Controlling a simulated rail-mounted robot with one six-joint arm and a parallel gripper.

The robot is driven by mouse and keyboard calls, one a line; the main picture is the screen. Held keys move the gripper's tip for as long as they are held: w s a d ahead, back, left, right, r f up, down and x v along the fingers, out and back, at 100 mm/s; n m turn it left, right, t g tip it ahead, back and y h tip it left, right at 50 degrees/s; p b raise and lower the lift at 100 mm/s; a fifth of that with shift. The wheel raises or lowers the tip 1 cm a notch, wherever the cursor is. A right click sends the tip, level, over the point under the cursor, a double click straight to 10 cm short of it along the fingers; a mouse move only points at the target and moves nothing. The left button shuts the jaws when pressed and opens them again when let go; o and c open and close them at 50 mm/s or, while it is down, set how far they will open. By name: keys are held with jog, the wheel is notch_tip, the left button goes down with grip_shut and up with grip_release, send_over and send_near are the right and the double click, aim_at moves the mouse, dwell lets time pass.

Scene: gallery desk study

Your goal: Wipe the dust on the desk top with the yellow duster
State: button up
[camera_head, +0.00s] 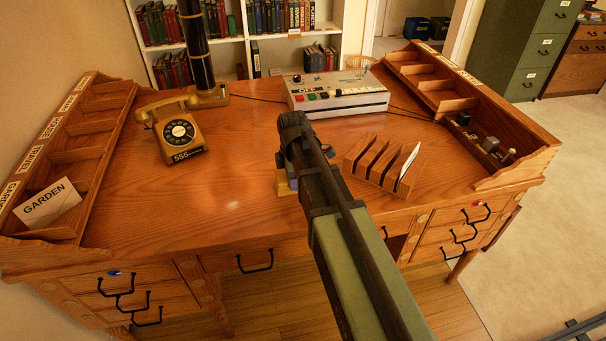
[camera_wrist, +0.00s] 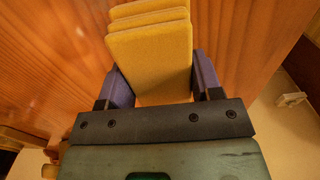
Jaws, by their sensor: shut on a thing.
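The yellow duster (camera_wrist: 150,55) shows in the wrist view between the two purple fingers of my gripper (camera_wrist: 162,82), which is shut on it. In the head view only a small yellow part of the duster (camera_head: 284,186) shows beside my arm. My gripper (camera_head: 290,170) is low over the middle of the wooden desk top (camera_head: 190,225), near its front edge. I cannot tell whether the duster touches the wood. A pale spot shows on the desk top left of my gripper; I cannot tell whether it is dust or glare.
A yellow telephone (camera_head: 178,130) stands at the back left, a grey machine with buttons (camera_head: 338,95) at the back. A slotted wooden rack (camera_head: 365,160) stands close right of my gripper. Pigeonhole units line the left (camera_head: 85,135) and right (camera_head: 445,95) sides. The left-centre top is clear.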

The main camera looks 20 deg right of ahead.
jog(key=shift+w+a+f, duration=0.1)
jog(key=shift+w+a, duration=0.05)
jog(key=shift+a, duration=0.95)
jog(key=shift+w+a+r, duration=0.1)
jog(key=shift+w+a, duration=0.1)
jog(key=shift+a, duration=0.9)
jog(key=shift+w+a+f, duration=0.1)
jog(key=shift+w+a, duration=0.05)
jog(key=shift+a, duration=0.95)
jog(key=shift+c, duration=0.4)
jog(key=shift+w+d, duration=0.15)
jog(key=shift+w, duration=1.4)
jog(key=shift+s+d, duration=0.2)
jog(key=shift+d, duration=0.9)
jog(key=shift+s+d, duration=0.25)
jog(key=shift+d, duration=0.9)
jog(key=shift+s+d, duration=0.2)
jog(key=shift+d, duration=0.9)
jog(key=shift+s+d, duration=0.25)
jog(key=shift+d, duration=1.45)
jog(key=shift+s+d, duration=0.2)
jog(key=shift+d, duration=1.45)
jog(key=shift+s+d, duration=0.25)
jog(key=shift+d, duration=1.45)
jog(key=shift+w+a, duration=0.15)
jog(key=shift+a, duration=1.55)
